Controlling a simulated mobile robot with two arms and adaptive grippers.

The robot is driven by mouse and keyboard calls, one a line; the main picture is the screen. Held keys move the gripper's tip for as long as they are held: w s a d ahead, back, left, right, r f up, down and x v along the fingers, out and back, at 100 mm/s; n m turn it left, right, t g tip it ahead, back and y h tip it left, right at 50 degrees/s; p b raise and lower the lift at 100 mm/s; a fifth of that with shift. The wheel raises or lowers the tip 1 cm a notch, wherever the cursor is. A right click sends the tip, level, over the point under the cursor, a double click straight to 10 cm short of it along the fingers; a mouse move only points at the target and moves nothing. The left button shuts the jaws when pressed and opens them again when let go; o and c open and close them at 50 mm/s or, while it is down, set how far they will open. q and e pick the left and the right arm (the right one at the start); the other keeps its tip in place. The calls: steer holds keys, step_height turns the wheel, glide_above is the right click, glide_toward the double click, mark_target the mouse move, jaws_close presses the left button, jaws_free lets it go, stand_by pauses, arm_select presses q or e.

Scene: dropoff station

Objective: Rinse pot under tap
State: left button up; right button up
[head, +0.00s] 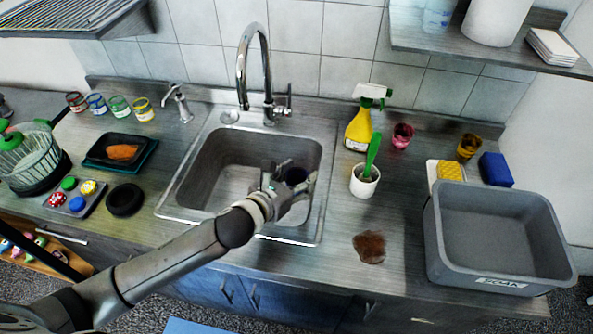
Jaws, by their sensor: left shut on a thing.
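My left gripper (291,180) reaches in from the lower left and is over the right side of the sink (208,172). It is shut on a small dark blue pot (297,175), which is partly hidden by the fingers. The tall curved chrome tap (266,75) stands behind the sink, with its spout left of the pot. The tap's lever (287,104) is on its right side. I cannot make out any running water. My right gripper is out of view.
A yellow spray bottle (359,130) and a white cup (364,184) with a green-handled brush stand right of the sink. A grey tub (440,240) labelled SOAK sits further right. A brown stain (369,247) marks the counter. A black tray (100,150) lies left.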

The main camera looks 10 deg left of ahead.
arm_select(q)
steer(key=shift+w+a+f, duration=0.1)
steer(key=shift+a+f, duration=0.05)
steer(key=shift+f, duration=0.15)
steer(key=shift+w+a+f, duration=0.15)
steer(key=shift+w+a, duration=0.05)
steer(key=shift+w, duration=0.05)
steer(key=w+a+f+b, duration=0.2)
steer(key=w+a+b, duration=0.2)
steer(key=w+a, duration=0.3)
steer(key=shift+w+a+f, duration=0.2)
steer(key=shift+w+a, duration=0.15)
steer(key=shift+a, duration=1.55)
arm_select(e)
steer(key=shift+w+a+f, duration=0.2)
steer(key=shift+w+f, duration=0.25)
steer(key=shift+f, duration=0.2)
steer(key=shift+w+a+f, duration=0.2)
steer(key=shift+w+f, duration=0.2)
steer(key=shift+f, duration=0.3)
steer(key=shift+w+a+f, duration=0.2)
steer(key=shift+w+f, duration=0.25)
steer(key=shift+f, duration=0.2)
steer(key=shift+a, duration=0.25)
